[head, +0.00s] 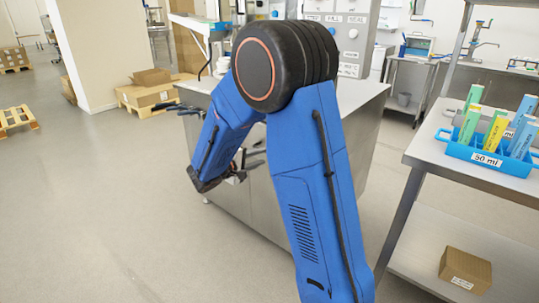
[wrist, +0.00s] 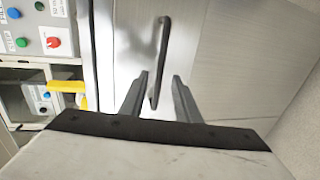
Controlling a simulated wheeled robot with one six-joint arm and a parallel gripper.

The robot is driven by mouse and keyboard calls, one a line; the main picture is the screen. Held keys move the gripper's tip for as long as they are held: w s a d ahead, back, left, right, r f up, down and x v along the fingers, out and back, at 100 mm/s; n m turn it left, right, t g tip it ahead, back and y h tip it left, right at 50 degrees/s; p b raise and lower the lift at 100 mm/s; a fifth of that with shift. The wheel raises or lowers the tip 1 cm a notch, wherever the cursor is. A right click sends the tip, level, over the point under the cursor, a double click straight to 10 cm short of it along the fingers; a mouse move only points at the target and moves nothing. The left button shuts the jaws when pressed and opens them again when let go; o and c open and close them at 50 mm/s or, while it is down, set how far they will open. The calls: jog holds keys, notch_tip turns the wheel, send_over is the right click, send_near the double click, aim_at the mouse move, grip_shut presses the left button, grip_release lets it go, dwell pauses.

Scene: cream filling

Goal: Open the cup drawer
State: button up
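In the wrist view a dark bar handle (wrist: 163,45) stands on a pale metal drawer front (wrist: 215,55). My gripper (wrist: 160,76) is open, with one finger on each side of the handle's lower part in this picture. I see a gap on both sides, and I cannot tell how deep the handle lies between the fingers. The drawer front looks flush with the panel beside it. In the head view my gripper (head: 247,166) is low at the side of the metal cabinet (head: 268,205); my blue arm hides much of that cabinet. No cups show.
A steel table (head: 425,150) on the right holds a blue rack (head: 485,155) of coloured cartons, with a cardboard box (head: 466,268) on its lower shelf. In the wrist view a control panel (wrist: 38,28) is at upper left. The floor on the left (head: 100,210) is clear.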

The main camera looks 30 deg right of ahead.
jog(key=x, duration=0.6)
jog(key=shift+w+d, duration=0.1)
jog(key=shift+d, duration=0.2)
grip_shut()
